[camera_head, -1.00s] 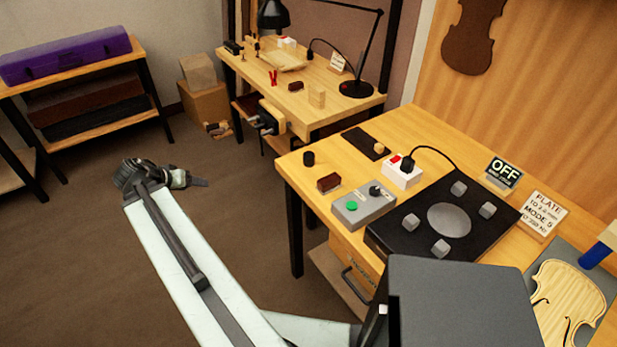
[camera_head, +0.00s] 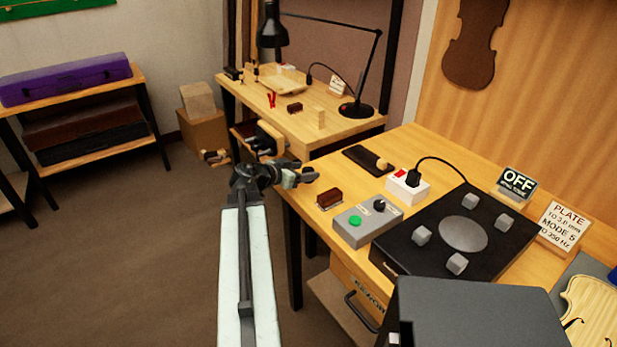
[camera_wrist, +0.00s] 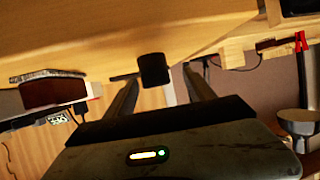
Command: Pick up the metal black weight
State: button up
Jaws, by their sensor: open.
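The black weight (camera_wrist: 153,69) is a short dark cylinder on the near bench top, seen in the wrist view, which looks upside down. It appears between the two fingers of my gripper (camera_wrist: 157,76), in front of or between the tips; I cannot tell the exact depth. My gripper is open and nothing is clamped. In the head view my gripper (camera_head: 304,174) is at the near bench's left corner, and the weight cannot be made out apart from the dark fingers there.
A dark red block (camera_head: 329,197) and a grey control box (camera_head: 367,222) with a green button stand right of my gripper. A black plate device (camera_head: 460,232) lies farther right. A dark strip (camera_head: 362,159) lies behind. A second bench (camera_head: 300,100) stands beyond.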

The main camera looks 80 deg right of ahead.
jog(key=b+x, duration=0.1)
jog(key=x, duration=0.4)
jog(key=shift+s+a, duration=0.15)
jog(key=shift+a+r, duration=0.1)
grip_shut()
jog(key=shift+r, duration=0.15)
